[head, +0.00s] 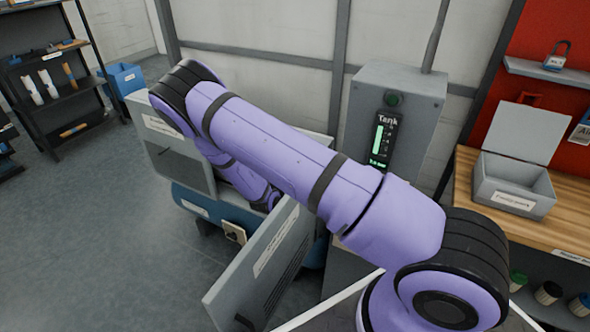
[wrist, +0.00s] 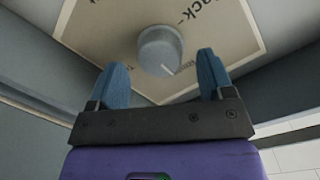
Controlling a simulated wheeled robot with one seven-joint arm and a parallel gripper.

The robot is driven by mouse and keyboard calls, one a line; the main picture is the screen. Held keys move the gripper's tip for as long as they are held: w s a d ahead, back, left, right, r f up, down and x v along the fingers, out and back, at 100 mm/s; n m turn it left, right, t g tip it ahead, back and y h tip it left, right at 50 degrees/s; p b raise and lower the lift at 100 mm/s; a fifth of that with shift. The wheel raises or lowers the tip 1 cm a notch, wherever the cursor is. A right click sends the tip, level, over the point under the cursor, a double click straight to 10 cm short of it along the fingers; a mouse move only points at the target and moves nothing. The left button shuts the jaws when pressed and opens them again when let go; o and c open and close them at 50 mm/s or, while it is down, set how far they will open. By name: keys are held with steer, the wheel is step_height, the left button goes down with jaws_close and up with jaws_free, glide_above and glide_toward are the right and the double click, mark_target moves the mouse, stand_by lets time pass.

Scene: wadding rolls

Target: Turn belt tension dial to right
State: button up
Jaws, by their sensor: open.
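The dial (wrist: 160,50) is a round grey knob with a pale pointer mark near its lower right edge. It sits on a tan panel (wrist: 112,30) with partly cut-off lettering in the wrist view. My gripper (wrist: 162,80) has two blue fingers spread apart, one to each side below the dial. The fingers look empty, and I cannot tell how far the dial stands beyond their tips. In the head view my purple arm reaches into a grey machine cabinet (head: 180,160); the dial and my gripper are hidden there.
An open grey door (head: 262,270) stands beside my arm. A grey control box (head: 395,95) with a lit Tank gauge (head: 383,140) stands behind. A wooden bench (head: 572,215) with an open grey box (head: 512,188) is at right. The floor at left is clear.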

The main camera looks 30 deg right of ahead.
steer(key=f+v, duration=0.1)
steer(key=v, duration=0.8)
steer(key=shift+r, duration=0.5)
steer(key=shift+a, duration=0.1)
steer(key=w+a+r+n+y, duration=0.25)
steer(key=r+y, duration=0.35)
steer(key=r, duration=0.5)
steer(key=w+a+r+n+y, duration=0.15)
steer(key=a+r+y, duration=0.35)
steer(key=r, duration=0.6)
steer(key=s+r+n+g+y, duration=0.1)
steer(key=s+r+n+y, duration=0.45)
steer(key=s+r, duration=0.6)
steer(key=s+d+r+n+g, duration=0.1)
steer(key=s+d+r+n, duration=0.1)
steer(key=s, duration=0.6)
steer(key=s+d+r+n+g+h, duration=0.1)
steer(key=s+d+r+n, duration=0.2)
steer(key=s+r, duration=0.2)
steer(key=s+d+r+n+g+h, duration=0.1)
steer(key=s+d+r+n, duration=0.1)
steer(key=s, duration=0.9)
steer(key=shift+s+d+r+n, duration=0.2)
steer(key=shift+s+r+n, duration=0.05)
steer(key=shift+r+n, duration=0.55)
